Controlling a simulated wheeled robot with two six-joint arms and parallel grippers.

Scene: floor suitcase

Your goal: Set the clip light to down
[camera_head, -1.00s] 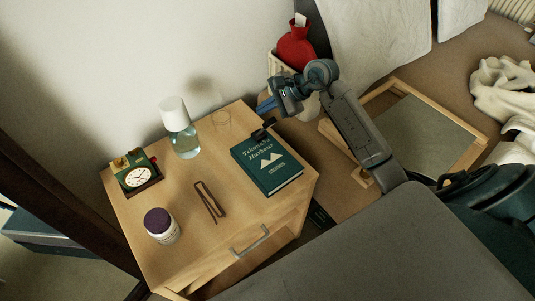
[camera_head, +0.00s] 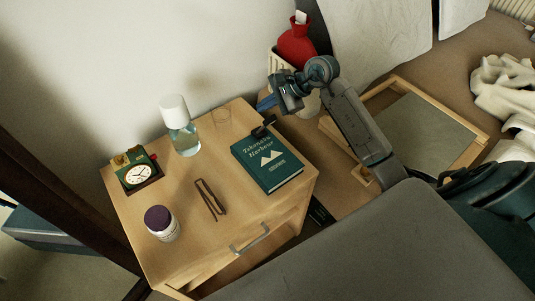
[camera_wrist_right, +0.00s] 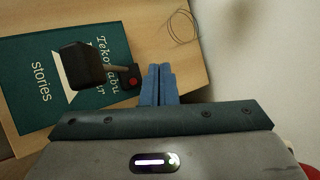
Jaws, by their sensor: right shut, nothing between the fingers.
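The clip light (camera_head: 263,127) is a small black lamp at the top edge of the green book (camera_head: 267,165) on the nightstand. In the right wrist view, its blocky black head (camera_wrist_right: 84,66) lies over the book cover, and a short arm joins it to a black base with a red button (camera_wrist_right: 133,82). My right gripper (camera_head: 266,103) is above the far right corner of the nightstand. Its blue fingers (camera_wrist_right: 158,84) are shut and empty, just beside the base in the wrist view; I cannot tell whether they touch it. My left gripper is not in view.
A red hot-water bottle (camera_head: 296,45) stands behind my right arm. The wall is close behind.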

